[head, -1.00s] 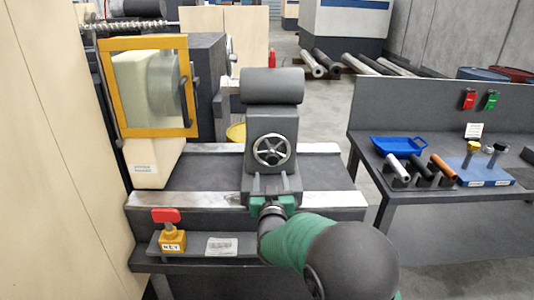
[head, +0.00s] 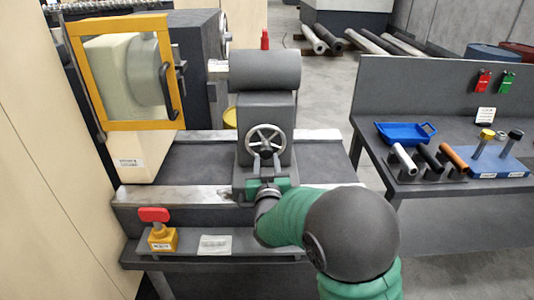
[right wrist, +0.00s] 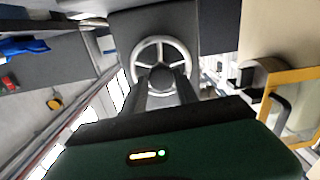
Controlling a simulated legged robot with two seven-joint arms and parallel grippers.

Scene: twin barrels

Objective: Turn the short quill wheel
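The short quill wheel is a silver spoked handwheel (head: 266,144) on the front of the grey tailstock (head: 280,112). It also shows in the right wrist view (right wrist: 160,45), with a dark hub at its middle. My right gripper (head: 264,162) is open, with its two dark fingers pointing at the lower part of the wheel. In the right wrist view the fingertips (right wrist: 161,88) are apart, one either side of the hub in the picture. I cannot tell whether they touch the wheel. My left gripper is in no view.
A yellow-framed guard (head: 125,70) with a black handle stands left of the tailstock. A red-topped yellow switch box (head: 162,236) sits on the front ledge. A bench at right holds a blue tray (head: 405,132) and several rods. The bed (head: 185,160) left of the tailstock is clear.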

